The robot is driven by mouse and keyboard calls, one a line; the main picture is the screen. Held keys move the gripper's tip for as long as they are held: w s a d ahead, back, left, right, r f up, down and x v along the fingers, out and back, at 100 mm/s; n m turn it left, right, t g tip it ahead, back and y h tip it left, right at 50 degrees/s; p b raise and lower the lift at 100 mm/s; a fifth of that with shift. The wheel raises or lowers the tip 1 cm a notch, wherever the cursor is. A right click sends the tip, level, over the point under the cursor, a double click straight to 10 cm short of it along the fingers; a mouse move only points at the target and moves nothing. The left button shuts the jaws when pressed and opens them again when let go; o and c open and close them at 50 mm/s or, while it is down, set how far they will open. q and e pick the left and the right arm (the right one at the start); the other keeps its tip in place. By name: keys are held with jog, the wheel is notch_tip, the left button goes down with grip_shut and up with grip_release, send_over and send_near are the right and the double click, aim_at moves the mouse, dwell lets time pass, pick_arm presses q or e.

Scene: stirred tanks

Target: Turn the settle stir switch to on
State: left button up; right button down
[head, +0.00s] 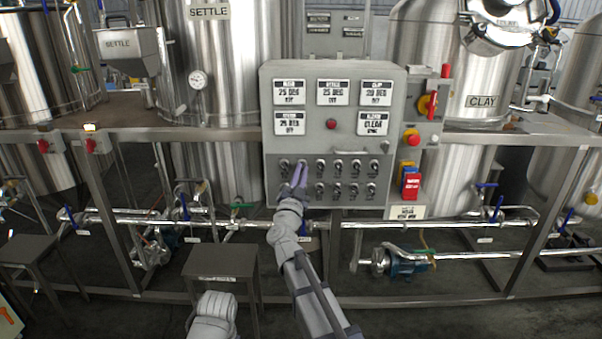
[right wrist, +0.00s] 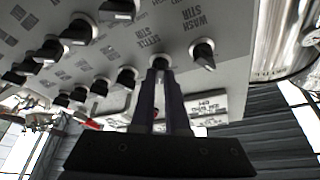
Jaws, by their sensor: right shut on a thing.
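The settle stir switch (right wrist: 159,62) is a small black knob on the grey control panel (head: 345,200). A label reading SETTLE STIR is near it in the right wrist view. It is in the upper of two switch rows, second from the left in the head view. My right gripper (head: 300,165) reaches up to it from below. Its two dark fingers, also in the right wrist view (right wrist: 160,85), are shut on the knob. The fingers cover much of the knob, so I cannot tell which way it points. My left gripper is out of view.
A neighbouring knob (right wrist: 203,54) is close beside the fingers, with several more in both rows. Display plates (head: 333,92) are above. A red-handled switch (head: 428,103) is on the panel's right side. Pipes and a low stool (head: 220,262) are below.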

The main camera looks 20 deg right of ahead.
dwell(0.4)
jog(key=c, duration=0.9)
grip_release()
jog(key=b+v, duration=0.2)
jog(key=v, duration=0.5)
jog(key=shift+s+a+f+b, duration=0.2)
jog(key=shift+s+b, duration=0.1)
